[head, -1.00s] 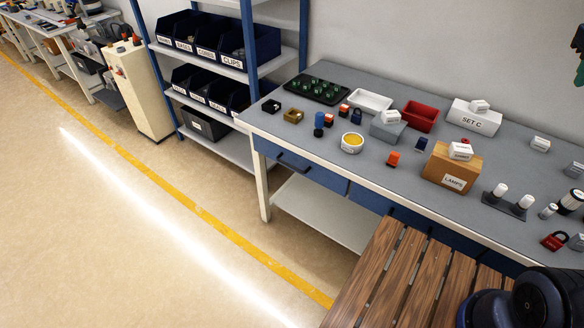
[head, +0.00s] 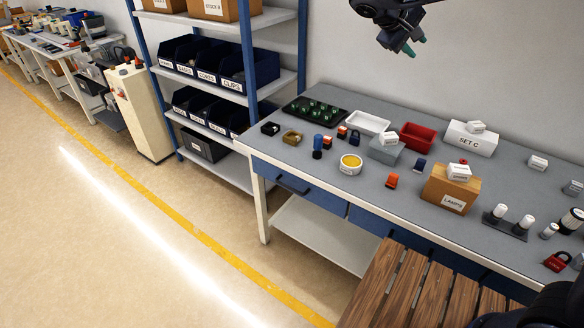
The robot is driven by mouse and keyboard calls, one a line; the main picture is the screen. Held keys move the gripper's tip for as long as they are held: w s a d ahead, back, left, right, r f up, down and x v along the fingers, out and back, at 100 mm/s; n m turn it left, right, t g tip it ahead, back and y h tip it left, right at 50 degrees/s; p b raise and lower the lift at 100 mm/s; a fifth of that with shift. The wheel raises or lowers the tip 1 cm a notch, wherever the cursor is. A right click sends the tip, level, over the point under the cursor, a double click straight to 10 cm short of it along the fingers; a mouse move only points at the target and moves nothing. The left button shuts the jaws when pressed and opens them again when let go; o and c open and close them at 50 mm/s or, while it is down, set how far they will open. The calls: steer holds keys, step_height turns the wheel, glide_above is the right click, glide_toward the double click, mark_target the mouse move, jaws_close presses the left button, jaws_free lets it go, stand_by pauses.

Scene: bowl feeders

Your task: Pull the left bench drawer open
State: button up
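The left bench drawer (head: 322,199) is a blue front under the left end of the grey workbench. Its dark bar handle (head: 292,184) shows on the left half of the front. The front looks flush with the bench, so the drawer is shut. My gripper (head: 414,45) hangs at the top of the head view, high above the back of the bench and far from the handle. Its two teal fingertips appear apart, with nothing between them. Part of my arm is cut off by the top edge.
The bench top (head: 320,172) holds bins, boxes and small parts. A slatted wooden surface (head: 392,290) stands before the bench at the lower right. A shelf rack (head: 245,60) stands left of the bench. The floor (head: 150,240) before the left drawer is clear.

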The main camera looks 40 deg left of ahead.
steer(key=s+a+f+n+t+y, duration=0.2)
steer(key=s+a+n+t+y, duration=0.1)
steer(key=s+a, duration=1)
steer(key=s+a+f+n+t+y, duration=0.2)
steer(key=s+a+f+n+t, duration=0.1)
steer(key=s+a, duration=1.1)
glide_toward(291, 188)
steer(key=shift+m, duration=0.3)
steer(key=x, duration=1)
steer(key=shift+w+f, duration=0.1)
steer(key=shift+f, duration=0.25)
jaws_close()
